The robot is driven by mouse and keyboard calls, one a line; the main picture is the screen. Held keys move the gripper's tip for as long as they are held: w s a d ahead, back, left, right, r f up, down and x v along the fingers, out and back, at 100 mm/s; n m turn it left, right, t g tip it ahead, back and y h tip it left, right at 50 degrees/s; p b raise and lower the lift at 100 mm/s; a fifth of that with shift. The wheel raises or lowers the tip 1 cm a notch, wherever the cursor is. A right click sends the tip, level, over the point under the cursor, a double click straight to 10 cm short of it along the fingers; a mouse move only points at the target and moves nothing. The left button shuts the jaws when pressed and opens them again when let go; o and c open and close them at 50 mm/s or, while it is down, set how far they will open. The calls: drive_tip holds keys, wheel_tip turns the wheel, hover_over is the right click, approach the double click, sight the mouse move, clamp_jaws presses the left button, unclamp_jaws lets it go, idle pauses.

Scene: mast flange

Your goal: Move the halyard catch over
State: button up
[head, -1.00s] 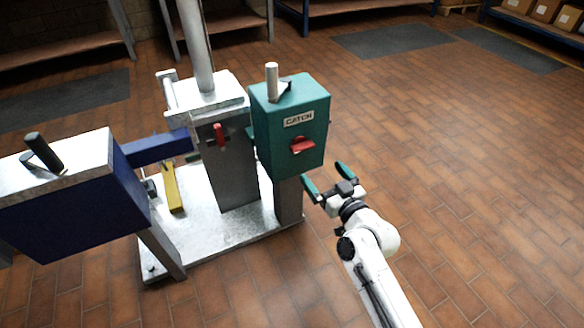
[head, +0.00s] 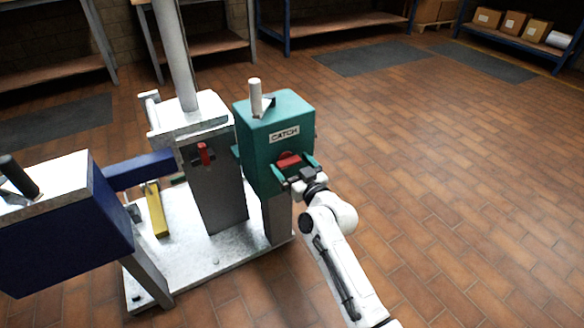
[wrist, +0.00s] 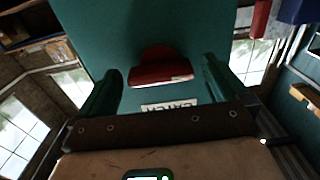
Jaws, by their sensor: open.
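The halyard catch is a teal box (head: 262,155) labelled CATCH, on a grey post, with a red lever (head: 289,160) on its front face. The red lever also shows in the wrist view (wrist: 160,72), in front of the teal face and lying between my two fingers. My gripper (head: 294,172) is open at the front of the box, its teal fingers on either side of the lever with gaps to it. In the head view my gripper hides the lower part of the lever's surroundings. I cannot tell whether a fingertip touches the box face.
A grey mast block (head: 212,165) with a small red handle (head: 204,153) stands left of the box. A blue box (head: 60,225) stands at the left, and a yellow bar (head: 157,210) is on the metal base plate (head: 205,255). The floor at right is clear.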

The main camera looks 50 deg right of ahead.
drive_tip(key=c, duration=1)
drive_tip(key=shift+m, duration=0.3)
drive_tip(key=m+p, duration=0.1)
drive_tip(key=m, duration=0.2)
drive_tip(key=m+p, duration=0.1)
drive_tip(key=m, duration=0.4)
drive_tip(key=m+p, duration=0.1)
drive_tip(key=m, duration=0.3)
drive_tip(key=shift+m+p, duration=0.3)
drive_tip(key=m+p, duration=0.1)
drive_tip(key=m, duration=0.3)
drive_tip(key=shift+m, duration=0.3)
